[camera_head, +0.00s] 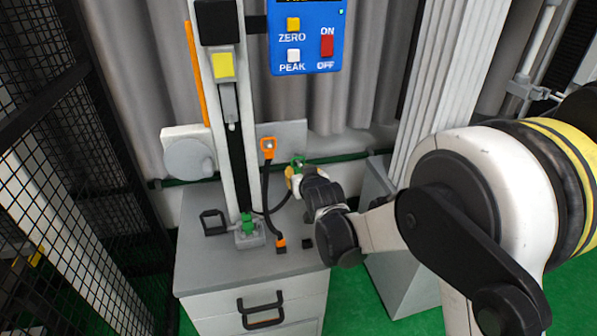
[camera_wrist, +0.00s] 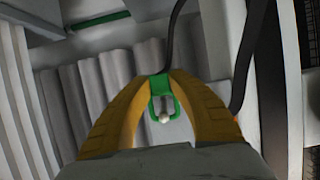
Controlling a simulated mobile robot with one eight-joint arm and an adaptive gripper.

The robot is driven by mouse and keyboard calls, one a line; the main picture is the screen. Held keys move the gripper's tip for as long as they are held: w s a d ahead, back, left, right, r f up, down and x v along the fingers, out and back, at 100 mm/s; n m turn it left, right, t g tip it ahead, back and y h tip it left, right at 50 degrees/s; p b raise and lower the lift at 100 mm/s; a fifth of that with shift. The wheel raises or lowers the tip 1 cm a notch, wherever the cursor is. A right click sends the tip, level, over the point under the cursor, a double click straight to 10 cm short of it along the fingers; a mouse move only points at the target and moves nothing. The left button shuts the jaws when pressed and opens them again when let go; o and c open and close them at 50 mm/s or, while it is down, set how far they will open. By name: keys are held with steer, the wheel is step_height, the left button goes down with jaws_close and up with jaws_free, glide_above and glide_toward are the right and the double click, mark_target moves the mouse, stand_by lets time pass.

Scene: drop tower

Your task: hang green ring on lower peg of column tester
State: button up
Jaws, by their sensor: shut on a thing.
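The column tester (camera_head: 241,150) stands upright on a grey cabinet. My gripper (camera_wrist: 160,80) is shut on the green ring (camera_wrist: 154,82), with its yellow fingers on the ring's top block. The ring's open loop points away from the fingers. A pale, round peg tip (camera_wrist: 163,118) shows inside the loop's outline; I cannot tell whether the ring is around it or in front of it. In the head view the green ring (camera_head: 298,162) is at my gripper (camera_head: 293,176), right of the orange ring (camera_head: 267,148), which hangs on the back plate. The peg under the green ring is hidden there.
A black cable runs from the orange ring to an orange plug (camera_head: 280,244) on the cabinet top (camera_head: 200,262). A green plug (camera_head: 247,222) sits at the column foot. A blue control box (camera_head: 306,40) is above. A black mesh fence (camera_head: 60,150) stands left.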

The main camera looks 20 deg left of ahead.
steer(key=o, duration=0.8)
steer(key=shift+s, duration=0.1)
steer(key=v, duration=1.2)
steer(key=s+d+r+m+g+h, duration=0.1)
steer(key=s+d+r+m+h, duration=0.1)
steer(key=d, duration=0.8)
steer(key=s+d+r+m+h, duration=0.1)
steer(key=s+d+r+h, duration=0.15)
steer(key=d, duration=0.75)
steer(key=s+d+m+g, duration=0.1)
steer(key=s+d, duration=0.4)
steer(key=s+d+f+m+g+h, duration=0.1)
steer(key=s+d, duration=0.4)
steer(key=s, duration=0.1)
steer(key=s+d+f+m+g+h, duration=0.1)
steer(key=s+d, duration=0.4)
steer(key=s, duration=0.1)
steer(key=shift+s+d+g+h, duration=0.25)
steer(key=shift+d+g, duration=0.05)
steer(key=shift+d, duration=0.1)
